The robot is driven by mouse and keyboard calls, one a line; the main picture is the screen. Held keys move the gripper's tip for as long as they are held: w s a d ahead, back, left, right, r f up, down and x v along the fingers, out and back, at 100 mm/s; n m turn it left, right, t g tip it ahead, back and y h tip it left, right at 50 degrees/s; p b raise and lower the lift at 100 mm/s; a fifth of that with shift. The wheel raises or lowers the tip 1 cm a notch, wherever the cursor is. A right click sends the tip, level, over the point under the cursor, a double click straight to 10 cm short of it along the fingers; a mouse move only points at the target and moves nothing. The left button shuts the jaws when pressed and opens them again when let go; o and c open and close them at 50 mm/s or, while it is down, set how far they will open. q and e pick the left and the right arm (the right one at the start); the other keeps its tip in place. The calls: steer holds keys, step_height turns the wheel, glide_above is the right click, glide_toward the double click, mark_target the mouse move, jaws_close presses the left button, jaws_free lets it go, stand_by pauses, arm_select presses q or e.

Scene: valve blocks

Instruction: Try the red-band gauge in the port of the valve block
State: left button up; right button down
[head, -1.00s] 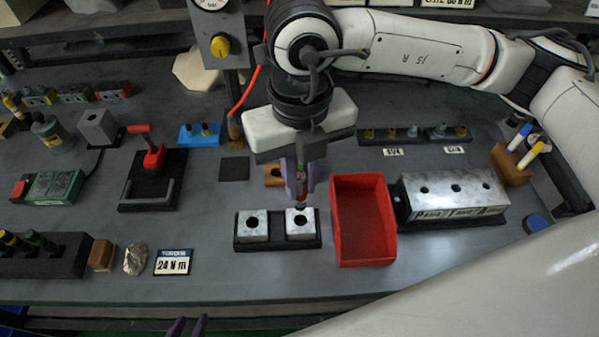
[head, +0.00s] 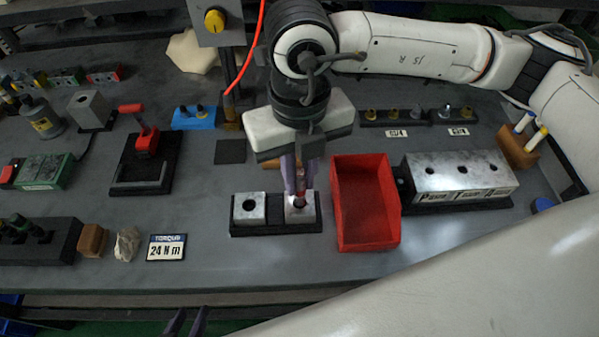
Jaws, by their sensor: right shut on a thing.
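My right gripper (head: 299,192) is shut on the red-band gauge (head: 300,195), and a bit of red shows between its fingers. Most of the gauge is hidden by the fingers. The gripper points down at the right one of two small silver blocks (head: 296,215) on a black base. The gauge's lower end is at this block's top hole; I cannot tell how deep it is. The left small block (head: 249,208) has an empty round hole. A longer silver block (head: 460,178) with three open top holes and labels stands at right. My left gripper (head: 187,320) is at the bottom edge, fingertips apart.
A red open tray (head: 394,217) stands close right of the small blocks. A torque card (head: 166,247), a stone (head: 127,244) and a wooden block (head: 92,240) lie to the left. A red-handled clamp (head: 146,140) is further back. Bare table lies in front.

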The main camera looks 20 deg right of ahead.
stand_by(0.8)
steer(key=shift+b, duration=0.65)
stand_by(1.0)
steer(key=shift+f+b, duration=0.85)
steer(key=shift+b, duration=0.15)
stand_by(1.5)
steer(key=shift+r, duration=0.1)
stand_by(1.1)
steer(key=shift+r+p, duration=1.4)
steer(key=shift+r, duration=1.5)
